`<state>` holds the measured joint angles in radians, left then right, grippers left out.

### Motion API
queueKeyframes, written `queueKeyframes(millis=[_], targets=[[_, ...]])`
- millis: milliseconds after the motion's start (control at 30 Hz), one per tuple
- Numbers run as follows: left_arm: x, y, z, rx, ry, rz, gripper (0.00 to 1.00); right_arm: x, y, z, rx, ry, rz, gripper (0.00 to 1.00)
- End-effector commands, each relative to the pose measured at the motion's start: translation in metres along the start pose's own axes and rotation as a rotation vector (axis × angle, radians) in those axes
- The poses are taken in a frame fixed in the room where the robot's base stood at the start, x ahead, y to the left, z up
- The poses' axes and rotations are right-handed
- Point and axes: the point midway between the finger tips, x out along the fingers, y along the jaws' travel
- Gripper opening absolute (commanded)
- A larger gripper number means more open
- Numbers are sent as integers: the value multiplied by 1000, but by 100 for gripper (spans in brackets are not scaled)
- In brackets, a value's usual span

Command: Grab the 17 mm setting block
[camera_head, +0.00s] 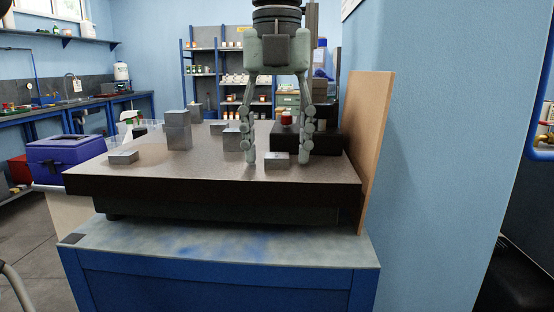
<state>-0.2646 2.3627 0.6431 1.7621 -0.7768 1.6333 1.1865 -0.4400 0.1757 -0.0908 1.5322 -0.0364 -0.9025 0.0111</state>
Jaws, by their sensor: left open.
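My left gripper (278,161) comes down from the top of the view, fingers pointing down and spread wide. It is open and empty. A small flat grey block (276,160) lies on the dark surface plate (200,178) between the two fingertips, with a gap on the left side and the right finger close to it. Other grey metal blocks stand on the plate: a flat one (123,157) at the left, a tall stack (177,135), and one (232,140) just left of the left finger. Any size marks are too small to read, so I cannot tell which block is 17 mm.
A black block-like fixture (322,139) with a red knob (286,118) stands behind the right finger. An upright wooden board (374,140) borders the plate on the right. A blue box (65,158) is at the left. The plate's front strip is clear.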

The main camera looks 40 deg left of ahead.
Motion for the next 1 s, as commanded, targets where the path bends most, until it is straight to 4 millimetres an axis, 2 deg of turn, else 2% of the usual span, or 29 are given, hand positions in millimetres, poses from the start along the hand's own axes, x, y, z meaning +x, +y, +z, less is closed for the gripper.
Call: queueKeyframes(millis=[67, 200, 433, 767, 867, 1000], targets=[[0, 0, 0, 0, 0, 0, 47, -1, 1, -6, 0, 9, 1, 40], [0, 0, 0, 0, 0, 0, 30, -3, 2, -12, 1, 19, 2, 40], [0, 0, 0, 0, 0, 0, 1, -3, 2, -10, -1, 15, 3, 40], [-3, 0, 0, 0, -1, 0, 0, -2, 3, -4, -4, 5, 4, 40], [-9, 0, 0, -2, -1, 0, 0, -2, 3, -2, -4, 1, 4, 40], [-27, 0, 0, -2, -4, -2, 0, -7, 2, -6, 0, 6, 2, 40]])
